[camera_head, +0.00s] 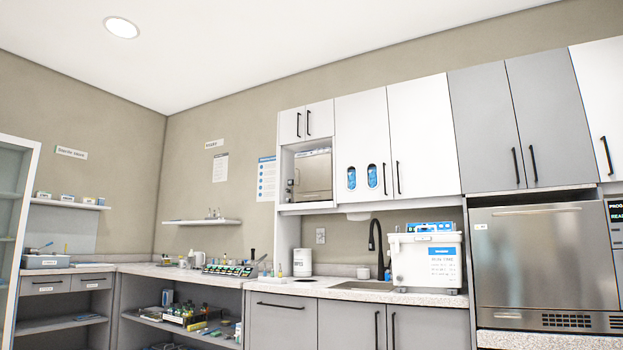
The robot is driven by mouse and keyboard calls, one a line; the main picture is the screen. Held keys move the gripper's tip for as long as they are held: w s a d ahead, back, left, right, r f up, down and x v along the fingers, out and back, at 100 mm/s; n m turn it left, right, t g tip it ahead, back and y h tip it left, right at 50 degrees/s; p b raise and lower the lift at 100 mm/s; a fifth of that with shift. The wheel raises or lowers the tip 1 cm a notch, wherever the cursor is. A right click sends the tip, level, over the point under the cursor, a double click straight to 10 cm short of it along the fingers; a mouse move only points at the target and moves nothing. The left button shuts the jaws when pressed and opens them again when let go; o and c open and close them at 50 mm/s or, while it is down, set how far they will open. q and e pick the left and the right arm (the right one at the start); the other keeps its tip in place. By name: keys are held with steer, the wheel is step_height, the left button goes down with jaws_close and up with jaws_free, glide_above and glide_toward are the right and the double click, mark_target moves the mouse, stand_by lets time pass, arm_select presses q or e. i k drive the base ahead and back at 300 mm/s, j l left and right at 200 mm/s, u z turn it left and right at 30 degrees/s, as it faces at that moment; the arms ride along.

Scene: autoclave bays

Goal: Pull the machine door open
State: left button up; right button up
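A large machine with a brushed-steel front door (545,258) stands at the right edge, built in under grey cabinets. Its door looks shut, with a bar along the top edge and a vent grille below. A dark display panel (616,222) with text is beside it, cut off by the picture edge. A smaller steel-fronted machine (312,175) sits in a niche among the upper cabinets, and its door looks shut too. Neither of my grippers is in view.
A counter with a sink (362,286) and black tap (376,248) runs along the back wall. A white box (426,262) stands on it, left of the large machine. Open shelves (180,328) with supplies are at the lower left, and a glass-fronted cabinet (15,225) is at far left.

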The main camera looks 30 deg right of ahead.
mark_target(313, 173)
steer(key=i+l+z, duration=0.2)
steer(key=i, duration=0.25)
steer(key=i+z, duration=0.2)
steer(key=i, duration=0.25)
steer(key=i+l, duration=0.1)
steer(key=i, duration=0.75)
steer(key=i+l, duration=0.15)
steer(key=i, duration=0.65)
steer(key=i+l, duration=0.1)
steer(key=i, duration=0.75)
